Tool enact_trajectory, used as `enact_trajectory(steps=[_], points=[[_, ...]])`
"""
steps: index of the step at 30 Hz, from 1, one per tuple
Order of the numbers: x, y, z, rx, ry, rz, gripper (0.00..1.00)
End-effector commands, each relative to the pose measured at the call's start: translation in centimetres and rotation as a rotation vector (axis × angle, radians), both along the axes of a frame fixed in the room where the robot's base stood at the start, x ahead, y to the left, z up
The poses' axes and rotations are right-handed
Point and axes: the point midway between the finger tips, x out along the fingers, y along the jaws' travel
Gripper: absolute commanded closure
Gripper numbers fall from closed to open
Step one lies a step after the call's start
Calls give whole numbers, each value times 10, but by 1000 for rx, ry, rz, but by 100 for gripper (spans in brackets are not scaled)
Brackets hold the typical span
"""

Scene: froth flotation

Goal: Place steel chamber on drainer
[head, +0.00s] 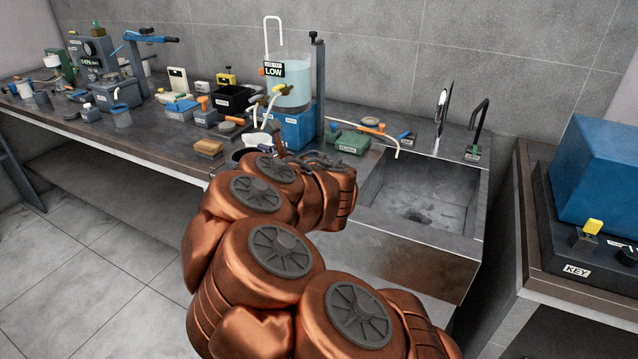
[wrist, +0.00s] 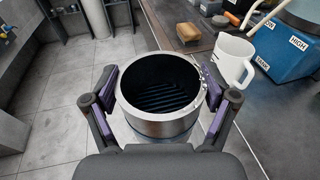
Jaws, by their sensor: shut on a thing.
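The steel chamber (wrist: 160,122), an open-topped cylinder with a bright rim and dark inside, fills the middle of the wrist view. My gripper (wrist: 161,88) is shut on it, with a purple-padded finger on each side. The chamber looks upright, mouth toward the camera. Slanted slats show at its bottom; I cannot tell whether they belong to it or lie below it. In the head view my copper arm hides most of the gripper and chamber, near the bench's front edge. I cannot make out the drainer for certain in either view.
A white mug (wrist: 232,58) stands close right of the chamber. A brown sponge (head: 208,148) lies on the bench (head: 150,137). Behind is a blue stand (head: 293,130) with a water tank (head: 291,80). The sink (head: 420,196) is empty, with taps behind it.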

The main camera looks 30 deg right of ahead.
Motion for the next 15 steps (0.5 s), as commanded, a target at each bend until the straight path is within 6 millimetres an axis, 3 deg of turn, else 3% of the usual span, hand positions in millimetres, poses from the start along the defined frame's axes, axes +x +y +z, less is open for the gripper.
enact_trajectory(steps=[1,15], points=[[-2,-12,-1,-1,-4,-7,85],[-40,-93,-1,-2,-4,-11,85]])
